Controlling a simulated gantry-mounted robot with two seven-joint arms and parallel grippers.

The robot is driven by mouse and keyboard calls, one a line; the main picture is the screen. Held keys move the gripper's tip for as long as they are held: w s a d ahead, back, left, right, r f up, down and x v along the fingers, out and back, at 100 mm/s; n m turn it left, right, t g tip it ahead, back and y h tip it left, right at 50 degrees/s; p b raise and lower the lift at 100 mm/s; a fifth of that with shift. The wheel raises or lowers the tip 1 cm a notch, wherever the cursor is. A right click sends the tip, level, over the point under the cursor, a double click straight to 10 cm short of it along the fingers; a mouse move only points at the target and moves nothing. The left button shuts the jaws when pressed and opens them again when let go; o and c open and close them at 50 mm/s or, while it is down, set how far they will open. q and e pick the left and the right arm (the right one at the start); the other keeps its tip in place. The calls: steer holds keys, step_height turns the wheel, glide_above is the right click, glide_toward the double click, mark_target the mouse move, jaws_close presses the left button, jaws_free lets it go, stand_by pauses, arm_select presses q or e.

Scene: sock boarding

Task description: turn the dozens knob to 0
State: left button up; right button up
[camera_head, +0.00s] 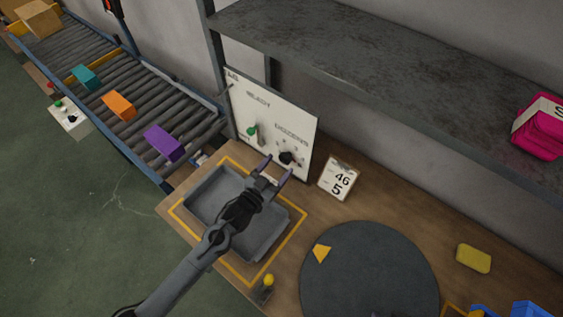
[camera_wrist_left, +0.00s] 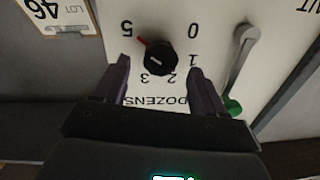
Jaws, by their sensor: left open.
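The black dozens knob (camera_head: 287,158) sits low on the white panel (camera_head: 270,115) behind the bench. In the left wrist view, where the panel shows upside down, the knob (camera_wrist_left: 162,58) has a red pointer aimed toward the printed 5. The 0 is printed at its upper right there; 1, 2 and 3 also show. My left gripper (camera_head: 277,167) is open in front of the panel. Its two fingers (camera_wrist_left: 162,84) stand apart toward the knob's two sides, with the knob between them in the picture. I cannot tell whether either finger touches it.
A green-tipped lever (camera_head: 253,130) is left of the knob. A lot card reading 46 and 5 (camera_head: 339,179) stands to the right. A grey tray (camera_head: 205,190) lies below my left gripper. A round dark mat (camera_head: 370,270) covers the bench at right. A roller conveyor (camera_head: 130,80) carries coloured boxes.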

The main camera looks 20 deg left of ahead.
mark_target(286, 157)
arm_select(q)
steer(key=shift+x, duration=1.4)
arm_select(e)
steer(key=shift+f, duration=0.1)
arm_select(q)
steer(key=c, duration=1.1)
arm_select(e)
steer(key=shift+a, duration=0.1)
arm_select(q)
steer(key=shift+o, duration=0.2)
